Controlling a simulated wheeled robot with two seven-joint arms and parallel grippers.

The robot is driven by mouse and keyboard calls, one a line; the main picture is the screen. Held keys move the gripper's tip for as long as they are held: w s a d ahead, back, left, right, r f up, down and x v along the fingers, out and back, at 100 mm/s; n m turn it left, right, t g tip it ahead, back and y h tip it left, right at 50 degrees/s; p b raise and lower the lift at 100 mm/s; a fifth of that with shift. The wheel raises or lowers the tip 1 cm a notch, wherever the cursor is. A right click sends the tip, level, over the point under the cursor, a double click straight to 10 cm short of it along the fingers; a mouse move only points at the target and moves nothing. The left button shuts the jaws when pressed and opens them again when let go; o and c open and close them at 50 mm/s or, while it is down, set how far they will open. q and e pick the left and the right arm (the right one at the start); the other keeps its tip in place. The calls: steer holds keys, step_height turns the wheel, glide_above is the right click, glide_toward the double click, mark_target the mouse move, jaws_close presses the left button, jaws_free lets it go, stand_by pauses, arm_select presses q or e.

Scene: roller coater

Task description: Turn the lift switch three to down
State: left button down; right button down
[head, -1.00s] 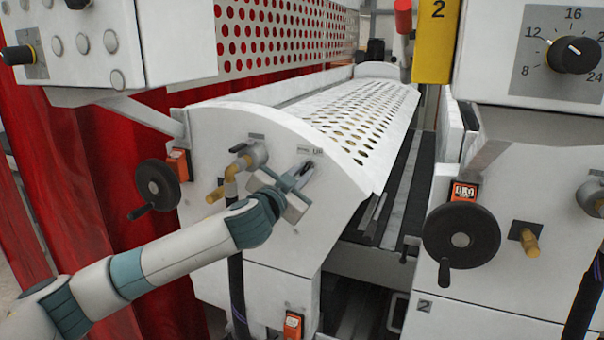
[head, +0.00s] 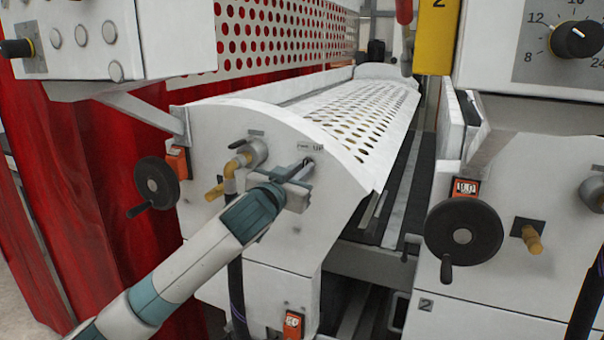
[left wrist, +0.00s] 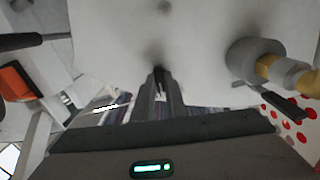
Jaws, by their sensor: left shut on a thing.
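The lift switch is a small dark knob on the white end panel (head: 270,235) of the middle roller unit, beside a label reading "UP" (head: 311,147). My left gripper (head: 304,166) is at the switch, its fingers closed together on it. The fingers hide most of the switch in the head view, so its exact angle cannot be told. In the left wrist view the left gripper (left wrist: 160,80) points at the white panel, with a small dark part, the switch (left wrist: 158,72), between its fingertips. My right gripper is not in view.
A brass and grey pipe fitting (head: 248,156) juts out just left of the gripper. A black handwheel (head: 157,183) is farther left, and another handwheel (head: 462,237) is on the right unit. A perforated white cover (head: 365,115) lies above the panel.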

arm_select(q)
steer(key=shift+n+p, duration=0.85)
steer(key=shift+n, duration=2.95)
steer(key=c, duration=1.8)
jaws_free()
steer(key=shift+a, duration=0.1)
steer(key=b+v, duration=0.5)
steer(key=v, duration=1.2)
steer(key=shift+s, duration=0.2)
